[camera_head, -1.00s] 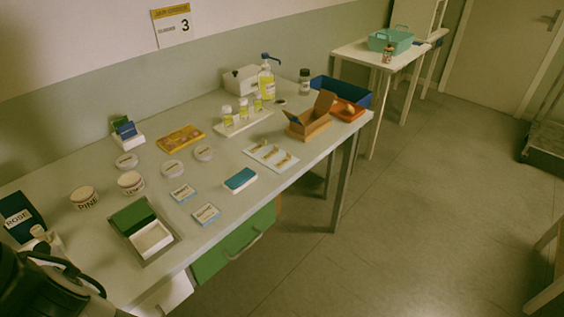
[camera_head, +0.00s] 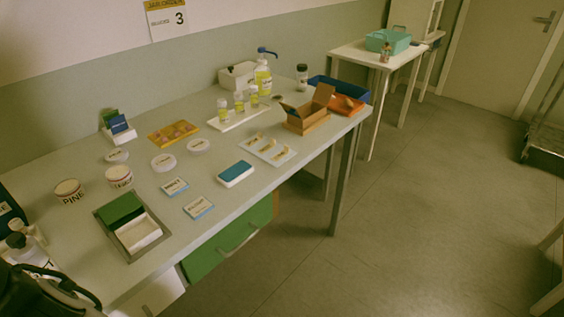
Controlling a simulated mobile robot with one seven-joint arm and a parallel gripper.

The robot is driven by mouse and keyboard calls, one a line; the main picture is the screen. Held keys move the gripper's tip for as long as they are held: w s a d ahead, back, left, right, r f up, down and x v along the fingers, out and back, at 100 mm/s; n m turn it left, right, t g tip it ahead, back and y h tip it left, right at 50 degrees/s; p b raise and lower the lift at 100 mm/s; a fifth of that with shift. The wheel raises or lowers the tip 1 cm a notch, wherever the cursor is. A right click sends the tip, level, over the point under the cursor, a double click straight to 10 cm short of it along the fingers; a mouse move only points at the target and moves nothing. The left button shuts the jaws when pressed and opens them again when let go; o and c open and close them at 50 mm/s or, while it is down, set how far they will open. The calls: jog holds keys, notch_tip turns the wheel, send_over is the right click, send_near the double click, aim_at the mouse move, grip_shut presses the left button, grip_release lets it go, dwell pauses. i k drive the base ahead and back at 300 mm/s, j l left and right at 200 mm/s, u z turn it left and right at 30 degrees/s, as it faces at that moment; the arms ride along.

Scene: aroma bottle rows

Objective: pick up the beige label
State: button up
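I cannot tell for certain which thing is the beige label. Two small flat cards with pale faces and blue edges lie on the white table, a far card (camera_head: 175,186) and a near card (camera_head: 198,207). Their print is too small to read. A pale tray (camera_head: 284,157) to their right holds three small beige-yellow pieces (camera_head: 267,145). A dark part of my arm (camera_head: 42,296) with a cable shows at the bottom left. My gripper's fingertips are not visible.
A green-and-white open box (camera_head: 139,234), PINE tub (camera_head: 68,192), second tub (camera_head: 119,177) and several pale discs (camera_head: 163,162) stand left. A blue-topped box (camera_head: 235,174) lies right of the cards; a cardboard box (camera_head: 308,117) stands farther right. Bare tabletop (camera_head: 212,179) lies between.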

aim_at(286, 150)
jog(key=i+l+u, duration=0.15)
jog(key=l, duration=0.25)
jog(key=i+l+u, duration=0.15)
jog(key=l, duration=0.3)
jog(key=i+l+u, duration=0.1)
jog(key=l, duration=0.35)
jog(key=i+l+u, duration=0.15)
jog(key=l, duration=0.35)
jog(key=i+l+u, duration=0.15)
jog(key=l, duration=0.35)
jog(key=i+l+u, duration=0.15)
jog(key=l, duration=0.35)
jog(key=i+l+u, duration=0.1)
jog(key=i+l, duration=0.35)
